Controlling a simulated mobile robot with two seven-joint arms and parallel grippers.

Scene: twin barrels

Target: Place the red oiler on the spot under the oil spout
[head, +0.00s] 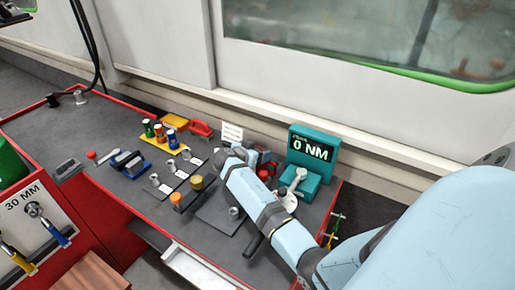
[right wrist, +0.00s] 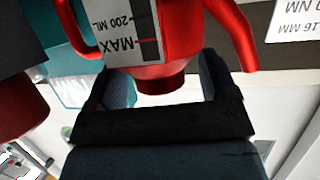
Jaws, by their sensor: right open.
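The red oiler (right wrist: 184,28) is close in the right wrist view, with a white label marked MAX and 200 ML. It appears inverted there because of the camera's angle. My right gripper (right wrist: 163,82) is open, with one finger on each side of the oiler's narrow end; I cannot tell whether they touch it. In the head view, my right arm reaches over the bench and hides much of the gripper area. Red parts show there beside the teal meter (head: 310,152); I cannot tell which belong to the oiler. The spot under the oil spout is not clearly identifiable.
The grey bench (head: 100,128) has a red edge. Colored cans (head: 159,133), a red object (head: 200,129) and small cylinders stand left of my arm. A red cabinet (head: 85,222) with taps and a green barrel (head: 10,163) is at the far left. The wall runs behind.

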